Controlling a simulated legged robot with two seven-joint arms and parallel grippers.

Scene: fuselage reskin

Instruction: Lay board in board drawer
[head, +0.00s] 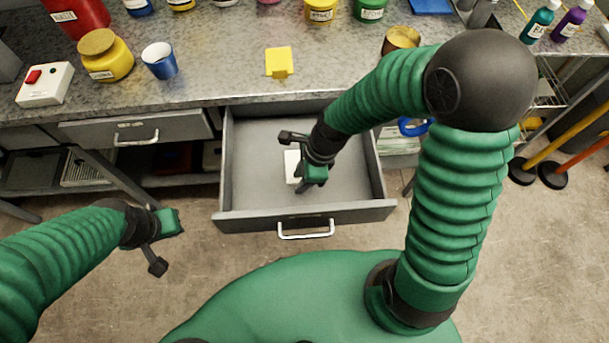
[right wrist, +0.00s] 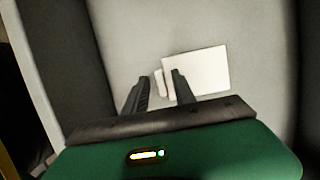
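The board drawer (head: 245,180) is pulled out below the counter and shows a grey floor. A white board (head: 291,160) is inside its outline, partly hidden by my right gripper. In the right wrist view the board (right wrist: 205,72) is a flat white rectangle with a narrow white strip at its left. My right gripper (head: 297,163) is over the drawer with its fingers spread. One fingertip overlaps the board's left edge; the strip shows between the fingers. I cannot tell whether they touch it. My left gripper (head: 162,246) is empty, left of the drawer, and looks open.
The counter (head: 220,75) above holds a yellow jar (head: 105,57), a blue cup (head: 160,60), a yellow block (head: 279,62) and a white switch box (head: 45,84). A closed drawer (head: 135,130) is at left. Floor is clear before the open drawer.

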